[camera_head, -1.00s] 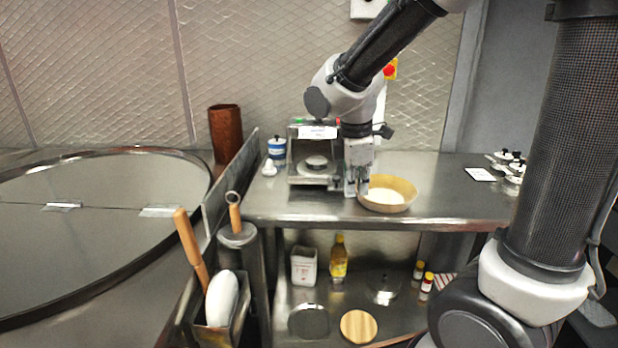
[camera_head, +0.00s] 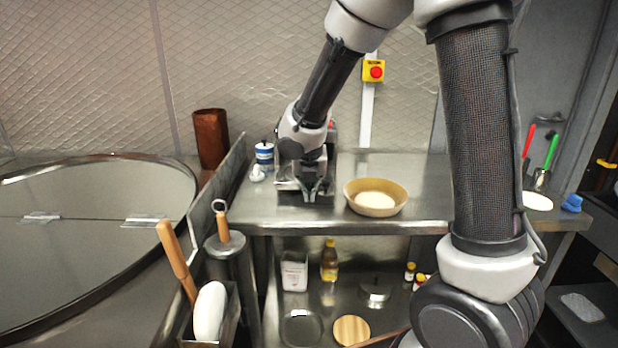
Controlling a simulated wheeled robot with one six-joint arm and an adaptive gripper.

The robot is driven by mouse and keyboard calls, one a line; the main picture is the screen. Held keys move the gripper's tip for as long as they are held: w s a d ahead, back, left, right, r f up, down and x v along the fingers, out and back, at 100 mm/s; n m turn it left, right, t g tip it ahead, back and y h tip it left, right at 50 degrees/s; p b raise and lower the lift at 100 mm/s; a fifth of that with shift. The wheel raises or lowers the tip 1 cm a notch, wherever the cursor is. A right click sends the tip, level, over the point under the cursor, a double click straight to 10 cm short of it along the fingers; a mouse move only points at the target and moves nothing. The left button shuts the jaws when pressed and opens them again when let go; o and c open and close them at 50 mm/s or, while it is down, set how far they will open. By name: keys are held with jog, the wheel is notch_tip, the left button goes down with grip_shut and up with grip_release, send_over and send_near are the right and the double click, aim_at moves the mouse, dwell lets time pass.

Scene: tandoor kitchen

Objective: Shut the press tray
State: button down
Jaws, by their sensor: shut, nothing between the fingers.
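The press (camera_head: 329,146) stands on the steel counter against the back wall. It is mostly hidden behind my arm, with only parts of its frame showing at the sides. My gripper (camera_head: 311,197) is in front of the press, pointing down at about the height of its lower part. Its fingers are shut and hold nothing. The press tray is hidden behind my gripper, so I cannot tell how far out it is or whether the gripper touches it.
A wooden bowl of pale flour or dough (camera_head: 376,197) stands right of my gripper. A blue-and-white jar (camera_head: 264,154) is left of the press. A steel divider (camera_head: 224,178) edges the counter's left side. A red emergency button (camera_head: 374,71) is on the wall.

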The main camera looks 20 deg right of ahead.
jog(key=shift+x, duration=1.1)
jog(key=shift+w+d+f, duration=0.1)
jog(key=shift+w+d, duration=0.1)
jog(key=shift+w, duration=0.4)
jog(key=shift+w+d, duration=0.15)
jog(key=shift+w, duration=0.4)
jog(key=shift+w+d, duration=0.25)
jog(key=shift+w, duration=0.5)
